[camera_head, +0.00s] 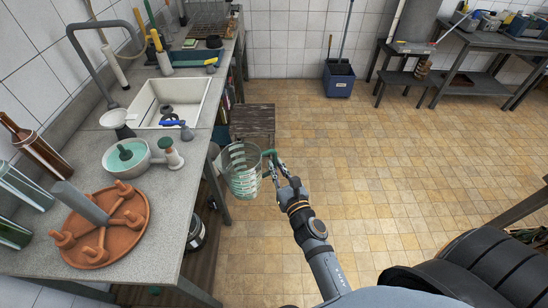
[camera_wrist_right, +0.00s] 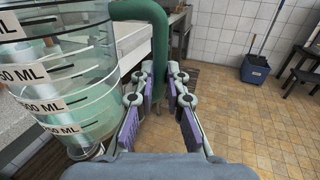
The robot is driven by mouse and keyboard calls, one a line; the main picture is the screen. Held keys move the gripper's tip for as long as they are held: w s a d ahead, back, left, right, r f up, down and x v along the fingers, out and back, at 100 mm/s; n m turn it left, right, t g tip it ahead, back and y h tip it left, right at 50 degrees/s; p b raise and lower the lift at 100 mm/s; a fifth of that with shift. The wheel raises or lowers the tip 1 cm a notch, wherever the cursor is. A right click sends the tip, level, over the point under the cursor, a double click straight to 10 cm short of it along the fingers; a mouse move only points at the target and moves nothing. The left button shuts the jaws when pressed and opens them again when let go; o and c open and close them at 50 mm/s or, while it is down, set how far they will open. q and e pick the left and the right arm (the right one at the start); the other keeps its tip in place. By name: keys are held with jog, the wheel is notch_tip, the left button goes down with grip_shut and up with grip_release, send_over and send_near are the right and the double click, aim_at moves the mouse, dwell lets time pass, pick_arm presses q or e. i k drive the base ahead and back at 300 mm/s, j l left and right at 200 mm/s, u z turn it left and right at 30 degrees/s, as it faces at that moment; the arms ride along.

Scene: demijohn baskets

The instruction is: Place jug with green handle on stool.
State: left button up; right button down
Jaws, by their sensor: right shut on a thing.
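The clear measuring jug (camera_head: 241,181) with a green handle is held upright in the air beside the counter's right edge. In the right wrist view the jug (camera_wrist_right: 70,85) fills the left side, with white ML labels. My right gripper (camera_head: 272,166) is shut on the green handle (camera_wrist_right: 163,28), on the jug's right side; the fingers (camera_wrist_right: 168,80) hide the handle's lower part. The stool (camera_head: 253,119), with a dark wooden top, stands behind the jug in the head view, against the counter's side. The jug overlaps the stool's near edge in the picture. My left gripper is not in view.
The counter (camera_head: 193,215) on the left holds a sink (camera_head: 180,98), a green-white pot (camera_head: 126,156) and a terracotta piece (camera_head: 100,225). A dark pot (camera_head: 195,233) is below the counter's edge. A blue bucket (camera_head: 339,80) stands by the wall.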

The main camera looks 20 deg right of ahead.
aim_at(255, 115)
jog(key=k+u, duration=0.25)
jog(key=u, duration=0.15)
jog(key=i+l+u, duration=0.25)
jog(key=l, duration=0.15)
jog(key=l+u, duration=0.3)
jog(key=l, duration=0.15)
jog(key=i+l+u, duration=0.25)
jog(key=l, duration=0.25)
jog(key=l+u, duration=0.25)
jog(key=l, duration=1.95)
jog(key=i+u, duration=0.05)
jog(key=i, duration=0.05)
